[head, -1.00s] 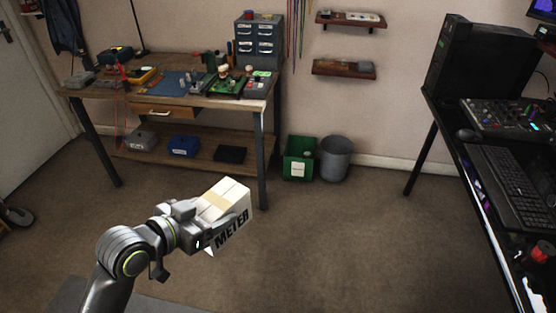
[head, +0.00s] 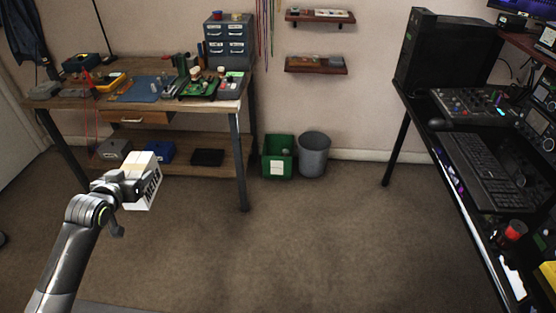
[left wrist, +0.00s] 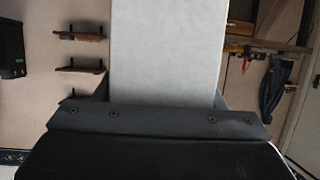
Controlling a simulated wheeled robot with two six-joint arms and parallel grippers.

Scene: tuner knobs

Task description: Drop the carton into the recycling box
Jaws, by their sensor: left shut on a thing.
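The carton (head: 148,186) is a white box with a tan top strip and "METER" printed on its side. My left gripper (head: 138,186) is shut on it and holds it in the air in front of the workbench, at the left of the head view. In the left wrist view the carton's pale face (left wrist: 167,50) fills the middle, above the dark gripper body. The recycling box is the green bin (head: 278,157) with a white label, on the floor to the right of the workbench, well apart from the carton. My right gripper is not in view.
A grey round bin (head: 314,154) stands right beside the green one. The workbench (head: 200,106) holds tools and a drawer cabinet (head: 228,42). A black desk (head: 440,165) with a computer stands at the right. The carpet (head: 280,240) between is clear.

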